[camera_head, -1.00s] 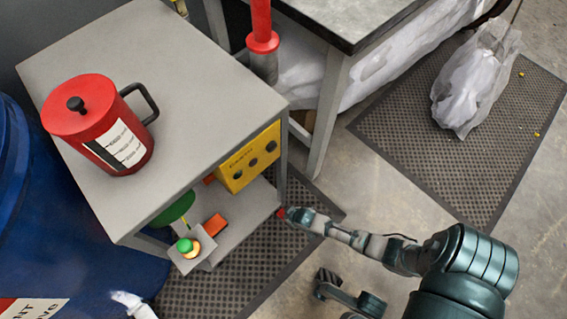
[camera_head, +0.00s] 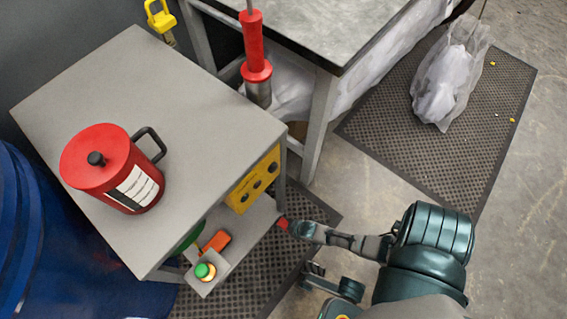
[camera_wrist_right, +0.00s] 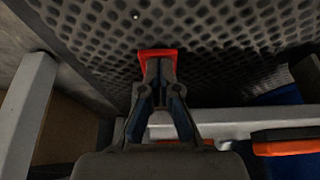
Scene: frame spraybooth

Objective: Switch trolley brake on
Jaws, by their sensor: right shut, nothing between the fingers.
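The trolley (camera_head: 130,60) is a grey two-level cart on the left in the head view, with its lower shelf (camera_head: 250,228) showing at the right. A small red piece (camera_head: 282,223), possibly the brake pedal, sits at that shelf's right corner. My right gripper (camera_head: 294,229) reaches in from the right, its tip at or very near the red piece. In the right wrist view the gripper (camera_wrist_right: 158,75) is shut, with the red piece (camera_wrist_right: 157,54) directly at its fingertips. Contact cannot be told for certain. My left gripper is out of view.
A red canister (camera_head: 100,160) stands on the trolley top. The lower shelf holds a yellow box (camera_head: 245,197), an orange item (camera_head: 216,241) and a green-button box (camera_head: 205,285). A workbench (camera_head: 330,20) stands behind. A bagged bundle (camera_head: 440,85) lies on the mat at right.

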